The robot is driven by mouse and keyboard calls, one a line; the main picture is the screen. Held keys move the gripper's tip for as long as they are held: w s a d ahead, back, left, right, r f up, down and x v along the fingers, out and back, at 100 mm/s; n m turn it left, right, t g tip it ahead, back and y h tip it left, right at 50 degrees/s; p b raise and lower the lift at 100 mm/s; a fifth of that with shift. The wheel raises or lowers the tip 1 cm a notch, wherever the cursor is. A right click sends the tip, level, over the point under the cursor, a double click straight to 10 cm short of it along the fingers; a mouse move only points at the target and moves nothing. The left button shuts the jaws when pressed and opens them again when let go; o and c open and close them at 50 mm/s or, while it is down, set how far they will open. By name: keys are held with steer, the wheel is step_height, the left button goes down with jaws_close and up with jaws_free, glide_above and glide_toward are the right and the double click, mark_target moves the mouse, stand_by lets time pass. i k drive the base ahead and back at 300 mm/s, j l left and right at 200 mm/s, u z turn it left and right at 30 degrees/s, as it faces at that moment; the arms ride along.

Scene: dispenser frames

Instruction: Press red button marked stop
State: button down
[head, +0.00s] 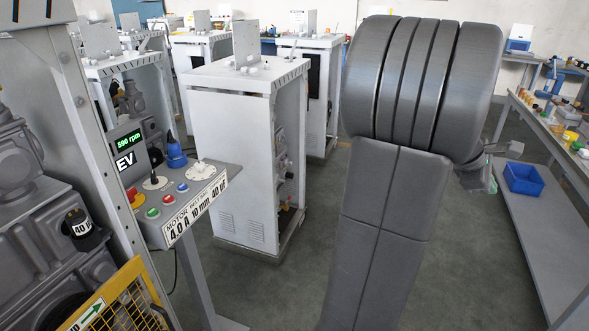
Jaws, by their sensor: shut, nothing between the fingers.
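A grey control panel (222,176) stands at left of centre. A small red button (167,199) sits on its top between a green button (153,212) and a blue button (182,187). A red mushroom button with a yellow base (135,199) is at the panel's left end. Any stop marking on the buttons is too small to read. My gripper (490,163) shows only partly behind my large grey arm, at right of centre. It is shut and empty, far to the right of the panel and apart from it.
A display reading 590 rpm (128,143), a black lever (155,168) and a white dial (201,171) are by the buttons. A white cabinet (229,150) stands behind the panel. A yellow mesh guard (118,305) is in front at left. A workbench (545,140) lines the right.

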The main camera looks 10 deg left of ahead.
mark_target(168, 199)
steer(key=i+l, duration=0.15)
steer(key=i, duration=0.45)
steer(key=u, duration=3.15)
